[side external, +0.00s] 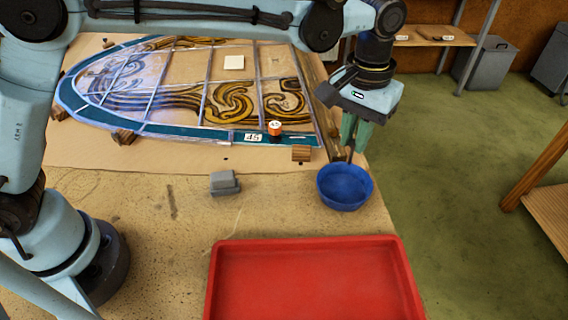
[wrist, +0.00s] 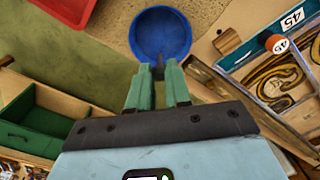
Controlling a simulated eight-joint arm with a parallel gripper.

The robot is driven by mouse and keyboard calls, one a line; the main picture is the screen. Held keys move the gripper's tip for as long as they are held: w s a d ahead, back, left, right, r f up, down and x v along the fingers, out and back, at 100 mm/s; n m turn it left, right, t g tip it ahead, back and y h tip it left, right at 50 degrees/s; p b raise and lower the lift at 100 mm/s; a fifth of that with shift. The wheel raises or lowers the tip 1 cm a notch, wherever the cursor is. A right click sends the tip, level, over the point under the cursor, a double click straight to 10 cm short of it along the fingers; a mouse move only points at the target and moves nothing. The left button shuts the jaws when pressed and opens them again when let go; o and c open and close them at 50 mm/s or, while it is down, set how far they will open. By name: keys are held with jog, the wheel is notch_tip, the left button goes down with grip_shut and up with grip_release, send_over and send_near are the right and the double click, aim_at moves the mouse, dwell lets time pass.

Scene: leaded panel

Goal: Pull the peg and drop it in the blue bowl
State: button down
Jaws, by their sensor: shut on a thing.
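My gripper (side external: 352,146) has its green fingers pointing down, just above and behind the blue bowl (side external: 345,188). In the wrist view my gripper (wrist: 158,67) is closed on a small dark, narrow piece, which looks like the peg (wrist: 159,73). The peg's lower end shows against the bowl's near edge in that view; its exact height above the rim I cannot tell. The blue bowl (wrist: 160,32) looks empty and stands upright on the bench. The peg is mostly hidden by the fingers.
The leaded panel (side external: 190,128), edged with wooden blocks, lies behind left. A grey block (side external: 224,183) lies left of the bowl, and a red tray (side external: 310,245) in front. Right of the bench is open floor.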

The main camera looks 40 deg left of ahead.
aim_at(348, 166)
dwell(0.7)
jog(key=shift+f, duration=1.4)
jog(key=shift+f, duration=2.5)
dwell(1.0)
jog(key=c, duration=1)
grip_release()
